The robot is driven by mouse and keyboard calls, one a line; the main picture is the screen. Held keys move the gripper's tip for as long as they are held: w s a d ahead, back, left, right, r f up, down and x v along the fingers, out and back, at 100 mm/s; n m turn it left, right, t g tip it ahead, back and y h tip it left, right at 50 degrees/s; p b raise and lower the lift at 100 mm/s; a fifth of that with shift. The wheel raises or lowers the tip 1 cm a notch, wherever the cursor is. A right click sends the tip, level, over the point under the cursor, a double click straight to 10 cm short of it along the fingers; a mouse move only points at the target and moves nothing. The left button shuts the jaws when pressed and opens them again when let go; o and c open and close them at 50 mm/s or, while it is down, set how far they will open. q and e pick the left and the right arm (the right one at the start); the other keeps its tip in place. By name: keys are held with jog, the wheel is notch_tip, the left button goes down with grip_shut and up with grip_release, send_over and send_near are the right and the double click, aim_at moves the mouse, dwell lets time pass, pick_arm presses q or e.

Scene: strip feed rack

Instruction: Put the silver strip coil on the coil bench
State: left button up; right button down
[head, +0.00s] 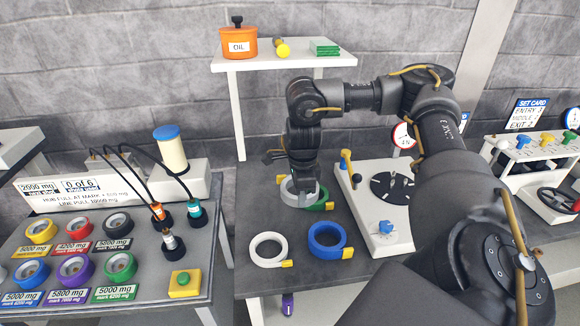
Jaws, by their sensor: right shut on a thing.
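The silver strip coil (287,192) is a pale grey ring with a yellow tag, at the back of the dark-topped bench (297,275) in the middle of the head view. My right gripper (304,196) points down over it and is shut on its rim. The gripper hides part of the ring, and I cannot tell whether the coil touches the bench top. A green coil (322,201) sits right beside it, partly covered. My left gripper is not in view.
A white coil (254,252) and a blue coil (314,246) lie in front on the bench. A white machine with a dark disc (392,187) stands to the right. A rack of coloured coils (125,295) is at left.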

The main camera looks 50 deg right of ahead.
jog(key=w+a+f, duration=0.1)
jog(key=w+f, duration=0.3)
jog(key=w, duration=0.5)
jog(key=b, duration=0.2)
send_over(265, 215)
jog(key=f, duration=0.5)
jog(key=shift+s+f, duration=0.2)
jog(key=shift+f, duration=0.05)
jog(key=shift+w+f, duration=0.1)
jog(key=shift+f, duration=1.7)
jog(key=c, duration=1.9)
grip_release()
jog(key=shift+f, duration=0.1)
jog(key=o, duration=0.4)
